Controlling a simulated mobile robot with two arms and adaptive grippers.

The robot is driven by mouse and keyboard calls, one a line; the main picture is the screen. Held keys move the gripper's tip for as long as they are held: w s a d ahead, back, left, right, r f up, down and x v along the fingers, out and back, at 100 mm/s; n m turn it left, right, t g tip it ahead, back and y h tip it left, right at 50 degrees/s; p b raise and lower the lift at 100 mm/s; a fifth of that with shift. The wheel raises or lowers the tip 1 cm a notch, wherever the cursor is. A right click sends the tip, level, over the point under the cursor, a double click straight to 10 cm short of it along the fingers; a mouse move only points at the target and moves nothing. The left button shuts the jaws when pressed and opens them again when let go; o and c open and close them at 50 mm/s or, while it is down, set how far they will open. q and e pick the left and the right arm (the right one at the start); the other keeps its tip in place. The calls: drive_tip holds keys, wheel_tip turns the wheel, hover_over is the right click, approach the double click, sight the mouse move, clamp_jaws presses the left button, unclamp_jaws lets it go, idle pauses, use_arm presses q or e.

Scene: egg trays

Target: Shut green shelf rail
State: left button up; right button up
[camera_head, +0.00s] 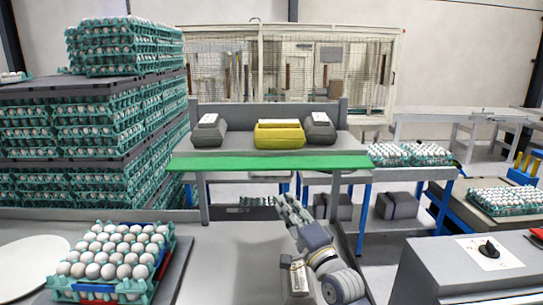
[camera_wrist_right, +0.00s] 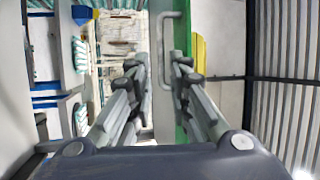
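The green shelf rail (camera_head: 270,162) runs across the front of the grey shelf in the head view. It looks like a wide flat strip in front of the shelf. In the right wrist view the green rail (camera_wrist_right: 181,33) stands upright in the picture, with a pale bar handle (camera_wrist_right: 163,50) beside it. My right gripper (camera_head: 285,203) is below the rail in the head view. Its fingers (camera_wrist_right: 160,72) are apart in the wrist view, with the handle showing beyond the gap; I see no contact. My left gripper is not in view.
A yellow box (camera_head: 279,134) and grey boxes (camera_head: 208,132) sit on the shelf. A full egg tray (camera_head: 100,300) stands at the front left. Stacked egg trays (camera_head: 62,130) fill the left. A grey control box (camera_head: 425,275) is at the lower right.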

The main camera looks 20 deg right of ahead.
sight(273, 179)
drive_tip(key=x, duration=0.3)
drive_tip(key=p+x, duration=0.1)
drive_tip(key=x, duration=0.2)
drive_tip(key=p+x, duration=0.1)
drive_tip(key=x, duration=0.2)
drive_tip(key=shift+w+d+r, duration=0.2)
drive_tip(key=shift+w+r, duration=0.05)
drive_tip(key=shift+r, duration=0.1)
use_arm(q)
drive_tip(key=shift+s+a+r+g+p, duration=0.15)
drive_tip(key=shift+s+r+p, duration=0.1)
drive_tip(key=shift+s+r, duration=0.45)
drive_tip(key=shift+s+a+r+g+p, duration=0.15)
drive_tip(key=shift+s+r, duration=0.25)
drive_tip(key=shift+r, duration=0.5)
use_arm(e)
drive_tip(key=shift+x, duration=0.95)
drive_tip(key=shift+f, duration=0.1)
clamp_jaws()
